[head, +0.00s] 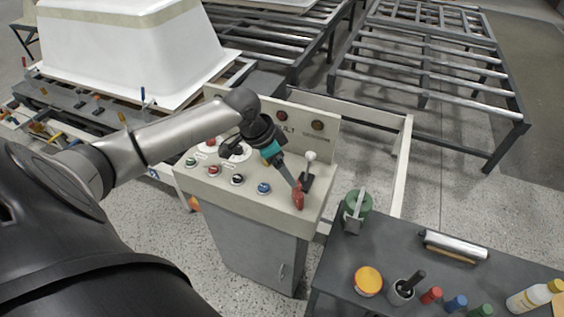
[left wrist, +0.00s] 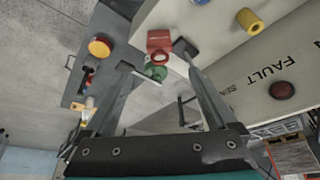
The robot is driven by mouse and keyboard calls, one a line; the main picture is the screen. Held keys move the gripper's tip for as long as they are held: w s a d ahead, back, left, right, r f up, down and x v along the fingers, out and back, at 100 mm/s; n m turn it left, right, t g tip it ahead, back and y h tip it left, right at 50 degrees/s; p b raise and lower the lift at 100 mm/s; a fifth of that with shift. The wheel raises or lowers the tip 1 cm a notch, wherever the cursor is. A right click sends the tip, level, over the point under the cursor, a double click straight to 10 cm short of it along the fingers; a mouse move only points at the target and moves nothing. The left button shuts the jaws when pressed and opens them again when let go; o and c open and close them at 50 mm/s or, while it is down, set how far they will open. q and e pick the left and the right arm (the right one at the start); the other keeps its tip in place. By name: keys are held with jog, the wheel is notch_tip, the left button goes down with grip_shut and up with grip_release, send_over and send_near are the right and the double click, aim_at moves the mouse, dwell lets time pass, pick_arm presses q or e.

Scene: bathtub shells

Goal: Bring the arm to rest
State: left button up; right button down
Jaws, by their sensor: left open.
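My left arm (head: 165,138) stretches in from the left over the sloped top of a cream control console (head: 215,182). My left gripper (head: 296,183) points down at the console's right end, close to a red handle (head: 298,199). In the left wrist view the two fingers of my left gripper (left wrist: 153,58) are spread apart. The red handle (left wrist: 159,40) shows near and between the fingertips there, and I see no grip on it. Whether a finger touches it, I cannot tell. My right gripper is not in view.
A white-knobbed lever (head: 310,156) stands beside the gripper. Coloured buttons line the console. A dark bench (head: 335,265) at right carries a green can (head: 358,204), a yellow-lidded tin (head: 368,281) and bottles. A white tub shell (head: 130,50) stands behind my arm; metal racks (head: 425,62) stand behind.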

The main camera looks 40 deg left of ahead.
pick_arm(q)
jog(key=shift+s+r, duration=0.2)
jog(key=shift+r, duration=0.35)
